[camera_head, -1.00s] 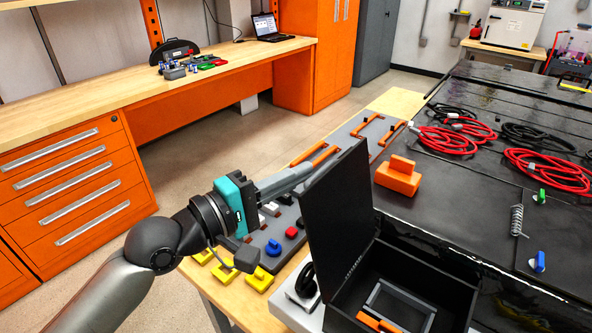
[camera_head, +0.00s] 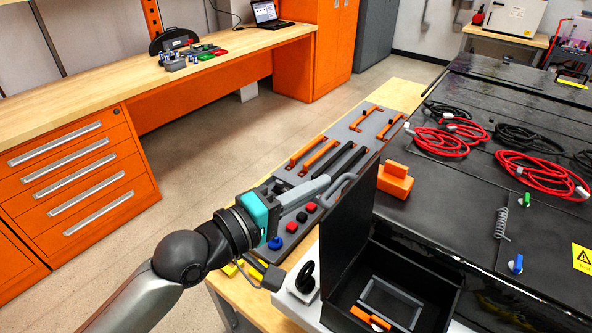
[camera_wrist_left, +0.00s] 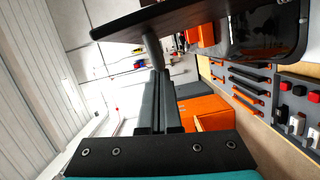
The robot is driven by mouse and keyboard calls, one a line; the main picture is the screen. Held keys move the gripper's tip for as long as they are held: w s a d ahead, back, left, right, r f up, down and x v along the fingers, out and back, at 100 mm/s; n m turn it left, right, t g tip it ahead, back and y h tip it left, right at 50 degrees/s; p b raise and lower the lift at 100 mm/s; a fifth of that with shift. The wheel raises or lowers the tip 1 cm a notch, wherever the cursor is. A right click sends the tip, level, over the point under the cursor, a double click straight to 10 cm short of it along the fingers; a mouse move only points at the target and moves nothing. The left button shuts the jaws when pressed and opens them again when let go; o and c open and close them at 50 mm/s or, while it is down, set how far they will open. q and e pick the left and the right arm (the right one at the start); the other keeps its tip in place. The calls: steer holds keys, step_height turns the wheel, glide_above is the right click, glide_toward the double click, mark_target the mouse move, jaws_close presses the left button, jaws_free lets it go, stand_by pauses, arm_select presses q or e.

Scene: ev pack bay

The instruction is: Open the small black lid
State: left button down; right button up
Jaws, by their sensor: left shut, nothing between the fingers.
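The small black lid (camera_head: 347,222) stands up steeply from the left side of the open black box (camera_head: 447,322) in the head view. My left gripper (camera_head: 326,183) is shut and empty on the left side of the lid, close to its upper edge. Whether it touches the lid I cannot tell. In the left wrist view the shut fingers (camera_wrist_left: 158,88) point away from the camera. A dark panel edge, likely the lid (camera_wrist_left: 180,17), crosses above them. My right gripper is out of view.
The box holds a grey frame (camera_head: 392,302) and orange pieces (camera_head: 371,318). An orange block (camera_head: 395,178) sits behind the lid. A grey tool board (camera_head: 312,172) lies to the left. Red cables (camera_head: 545,172) lie on the black pack (camera_head: 455,225).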

mark_target(333, 192)
arm_select(q)
steer(key=shift+s+d+r+m+p, duration=0.3)
steer(key=shift+s+d+m+p, duration=0.15)
steer(key=shift+p, duration=0.45)
steer(key=shift+s+d+r+m+p, duration=0.3)
steer(key=shift+d+p, duration=0.25)
steer(key=shift+p, duration=0.3)
steer(key=shift+s+d+p, duration=0.2)
steer(key=shift+d+p, duration=0.1)
steer(key=shift+p, duration=0.1)
steer(key=shift+f+m, duration=0.15)
steer(key=shift+m, duration=0.1)
